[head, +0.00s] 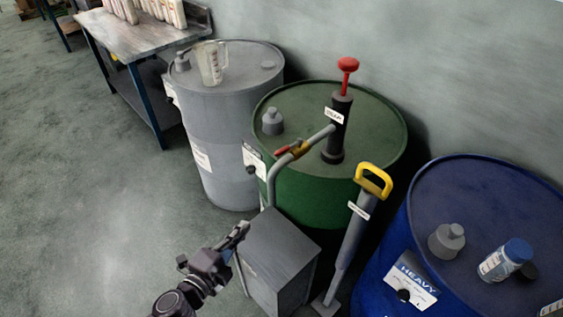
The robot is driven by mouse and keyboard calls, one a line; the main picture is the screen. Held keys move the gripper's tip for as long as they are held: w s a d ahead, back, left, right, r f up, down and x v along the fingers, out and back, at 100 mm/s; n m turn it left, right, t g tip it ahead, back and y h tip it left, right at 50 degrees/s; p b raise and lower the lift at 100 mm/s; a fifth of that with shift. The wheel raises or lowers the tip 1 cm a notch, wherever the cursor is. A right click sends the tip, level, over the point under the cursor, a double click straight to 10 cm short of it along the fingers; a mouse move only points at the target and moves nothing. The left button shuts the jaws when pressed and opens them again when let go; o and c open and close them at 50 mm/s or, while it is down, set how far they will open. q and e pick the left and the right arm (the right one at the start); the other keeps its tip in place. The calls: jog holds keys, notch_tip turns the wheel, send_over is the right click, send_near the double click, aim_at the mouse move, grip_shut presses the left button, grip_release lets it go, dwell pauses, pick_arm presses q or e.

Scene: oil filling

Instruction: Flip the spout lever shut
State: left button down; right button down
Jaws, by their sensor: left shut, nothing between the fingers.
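The green drum (292,187) stands in the middle of the head view. A black pump (337,128) with a red knob (348,65) on its rod rises from its lid. A grey spout pipe (273,178) runs from the pump, over the lid's edge and bends down at the drum's front. The spout lever (287,150) is red and sits on a brass valve (300,149) on this pipe; its exact angle is hard to tell. My left gripper (240,232) is shut and empty, below and left of the spout, apart from it. My right gripper is out of view.
A grey box (276,262) stands below the spout, beside a yellow-handled hand pump (353,225). A grey drum (225,130) with a clear jug (210,63) is behind left. A blue drum (470,215) is at right. Open floor (90,220) lies left.

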aim_at(288, 148)
pick_arm(q)
jog(key=s+d+r+m+h, duration=0.1)
jog(key=d+r+m+h, duration=0.1)
jog(key=r, duration=0.6)
jog(key=s+d+r+m+h, duration=0.2)
jog(key=d+r+m, duration=0.2)
jog(key=r, duration=0.4)
jog(key=shift+s+d+r+m+t+h, duration=0.15)
jog(key=shift+d+r+m+t+h, duration=0.15)
jog(key=shift+d+t, duration=0.15)
jog(key=shift+d, duration=0.1)
jog(key=w+d+r+p, duration=0.1)
jog(key=w+d+p, duration=0.2)
jog(key=w, duration=0.8)
jog(key=shift+d+p, duration=0.15)
jog(key=shift+p, duration=0.45)
